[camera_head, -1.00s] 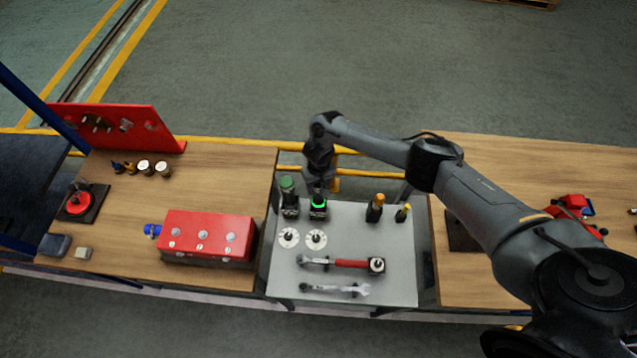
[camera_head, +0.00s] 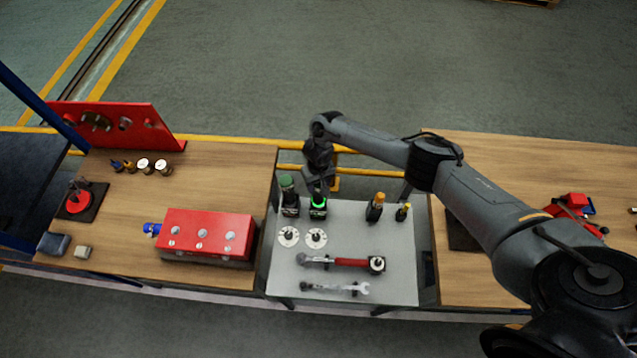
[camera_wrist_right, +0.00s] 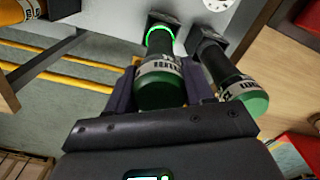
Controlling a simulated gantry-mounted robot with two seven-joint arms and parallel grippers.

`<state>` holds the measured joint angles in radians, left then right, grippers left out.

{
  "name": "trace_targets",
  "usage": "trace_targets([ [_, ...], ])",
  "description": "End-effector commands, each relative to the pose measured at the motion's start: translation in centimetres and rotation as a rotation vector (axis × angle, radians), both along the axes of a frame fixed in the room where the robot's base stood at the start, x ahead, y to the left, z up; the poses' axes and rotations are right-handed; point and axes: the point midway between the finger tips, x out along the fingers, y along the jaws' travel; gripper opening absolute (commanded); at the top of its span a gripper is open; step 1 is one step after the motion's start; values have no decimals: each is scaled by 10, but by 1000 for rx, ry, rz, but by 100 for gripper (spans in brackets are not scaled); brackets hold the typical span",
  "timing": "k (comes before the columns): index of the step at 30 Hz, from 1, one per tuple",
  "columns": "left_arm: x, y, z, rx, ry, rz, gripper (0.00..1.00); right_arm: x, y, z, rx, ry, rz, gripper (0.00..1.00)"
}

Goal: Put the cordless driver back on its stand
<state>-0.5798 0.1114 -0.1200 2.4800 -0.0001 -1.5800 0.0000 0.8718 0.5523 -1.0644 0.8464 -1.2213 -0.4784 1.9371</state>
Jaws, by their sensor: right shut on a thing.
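The cordless driver (camera_wrist_right: 160,88), with a green end and a pale printed band, is between the fingers of my right gripper (camera_wrist_right: 163,78) in the right wrist view. The gripper is shut on it. Just beyond the driver is a dark stand (camera_wrist_right: 152,22) with a lit green ring. In the head view my right gripper (camera_head: 318,182) is directly above the glowing stand (camera_head: 318,213). The gripper hides most of the driver there. I cannot tell whether the driver touches or sits in the stand. My left gripper is not in view.
A second green-ended tool (camera_wrist_right: 238,90) stands close beside, in its own dark holder; it also shows in the head view (camera_head: 287,185). Orange-topped tools (camera_head: 376,205), white discs (camera_head: 316,238) and wrenches (camera_head: 342,262) share the grey table (camera_head: 395,285). A yellow rail runs behind.

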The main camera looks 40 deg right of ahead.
Motion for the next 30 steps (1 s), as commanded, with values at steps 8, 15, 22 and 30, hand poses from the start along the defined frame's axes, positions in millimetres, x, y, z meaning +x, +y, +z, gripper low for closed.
trace_targets([
  [8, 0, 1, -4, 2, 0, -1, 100, 1, 0, -5, 0, -2, -1, 0],
  [15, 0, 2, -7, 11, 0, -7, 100, 1, 0, -9, 0, -2, -1, 0],
  [22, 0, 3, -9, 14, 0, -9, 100, 1, 0, -13, 0, -2, -1, 53],
  [30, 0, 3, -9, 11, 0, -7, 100, 0, 0, -13, 0, -1, -1, 82],
])
